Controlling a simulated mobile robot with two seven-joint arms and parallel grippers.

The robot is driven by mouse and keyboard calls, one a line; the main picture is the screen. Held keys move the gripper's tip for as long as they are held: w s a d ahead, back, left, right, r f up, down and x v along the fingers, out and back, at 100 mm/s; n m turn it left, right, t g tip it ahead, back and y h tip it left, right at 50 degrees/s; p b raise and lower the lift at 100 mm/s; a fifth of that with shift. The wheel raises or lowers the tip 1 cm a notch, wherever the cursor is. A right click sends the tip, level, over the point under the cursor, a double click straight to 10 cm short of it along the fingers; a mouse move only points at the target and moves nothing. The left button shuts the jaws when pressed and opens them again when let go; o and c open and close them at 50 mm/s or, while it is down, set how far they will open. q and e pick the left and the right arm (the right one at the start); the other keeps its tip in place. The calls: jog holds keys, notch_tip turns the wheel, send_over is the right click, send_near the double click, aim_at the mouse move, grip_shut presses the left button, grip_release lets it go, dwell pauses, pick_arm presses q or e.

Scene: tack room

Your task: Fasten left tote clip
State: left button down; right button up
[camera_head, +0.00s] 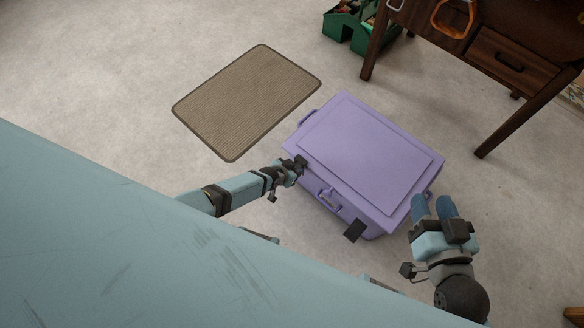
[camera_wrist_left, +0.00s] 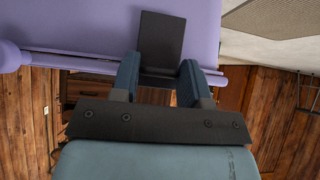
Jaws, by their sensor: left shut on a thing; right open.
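A closed lavender tote (camera_head: 365,150) stands on the floor, its lid seated on top. My left gripper (camera_head: 298,166) is at the tote's left front corner. In the left wrist view its two blue fingers are shut on the dark left clip (camera_wrist_left: 161,38), a flat plate lying against the lavender side. In the head view the left clip is mostly hidden by the gripper. A second dark clip (camera_head: 355,230) sticks out from the tote's front side at the right. My right gripper (camera_head: 447,207) is open and empty beside the tote's right front corner.
A front handle (camera_head: 328,199) sits between the clips. A brown mat (camera_head: 247,101) lies behind left of the tote. A wooden desk (camera_head: 500,65) stands at the back right, with a green toolbox (camera_head: 348,32) beside it. The floor left of the mat is clear.

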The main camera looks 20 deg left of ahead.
pick_arm(q)
jog(key=shift+w+d+r, duration=0.1)
jog(key=shift+w, duration=0.1)
pick_arm(e)
jog(key=shift+f, duration=0.2)
pick_arm(q)
jog(key=c, duration=0.7)
grip_release()
jog(key=shift+o, duration=0.2)
pick_arm(e)
jog(key=shift+d, duration=0.1)
pick_arm(q)
jog(key=shift+s, duration=0.1)
pick_arm(e)
jog(key=shift+r, duration=0.15)
pick_arm(q)
jog(key=p+v, duration=0.8)
jog(key=v, duration=0.5)
jog(key=shift+r, duration=0.3)
pick_arm(e)
jog(key=d+f+g, duration=0.1)
jog(key=s+d+f+g+h, duration=0.2)
jog(key=f, duration=0.1)
jog(key=shift+s, duration=0.15)
pick_arm(q)
jog(key=shift+s, duration=0.15)
